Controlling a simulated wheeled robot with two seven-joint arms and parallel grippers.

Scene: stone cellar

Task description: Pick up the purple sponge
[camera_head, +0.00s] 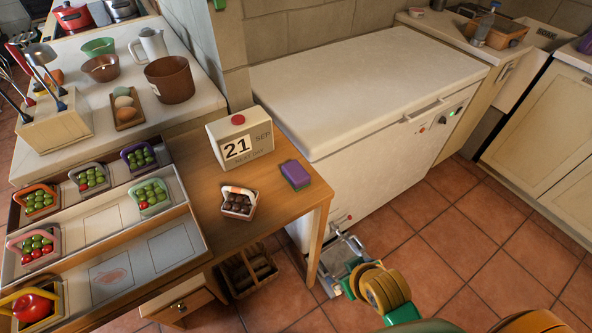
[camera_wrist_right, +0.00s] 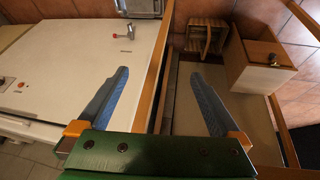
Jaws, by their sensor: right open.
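The purple sponge (camera_head: 295,174) lies near the right edge of the wooden desk (camera_head: 270,221) in the head view. It has a purple top and a darker, greenish lower layer. My right gripper (camera_head: 338,264) is low beside the desk's right front corner, below the desktop and apart from the sponge. In the right wrist view its two blue fingers (camera_wrist_right: 160,74) are spread with nothing between them. The sponge does not show in that view. My left gripper is not in view.
A calendar block (camera_head: 239,140) stands behind and left of the sponge, and a small basket of dark items (camera_head: 238,204) stands left of it. A divided tray (camera_head: 110,226) with several fruit baskets is further left. A white chest freezer (camera_head: 372,85) stands behind the desk's right side.

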